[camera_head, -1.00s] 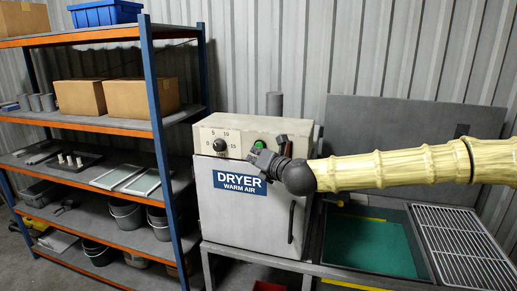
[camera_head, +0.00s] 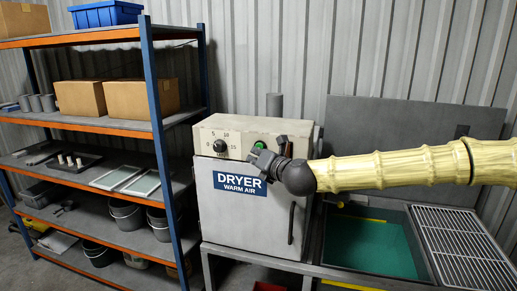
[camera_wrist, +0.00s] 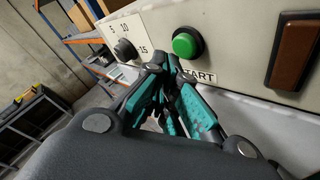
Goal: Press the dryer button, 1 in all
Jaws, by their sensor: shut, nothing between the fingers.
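The dryer (camera_head: 245,215) is a pale box on a metal stand, with a blue "DRYER WARM AIR" label and a control panel on top. Its green round button (camera_head: 259,145) sits on the panel, partly hidden behind my gripper (camera_head: 252,158) in the head view. In the wrist view the green button (camera_wrist: 187,43) is in full sight above a START label. My gripper (camera_wrist: 163,75) is shut and empty. Its fingertips appear just below and left of the button; I cannot tell whether they touch the panel.
A black dial (camera_wrist: 125,50) is left of the button, and a brown rocker switch (camera_wrist: 293,52) is right of it. A shelf rack (camera_head: 160,130) with boxes and buckets stands left of the dryer. A basin with a green bottom (camera_head: 370,247) and a wire rack (camera_head: 460,245) are at right.

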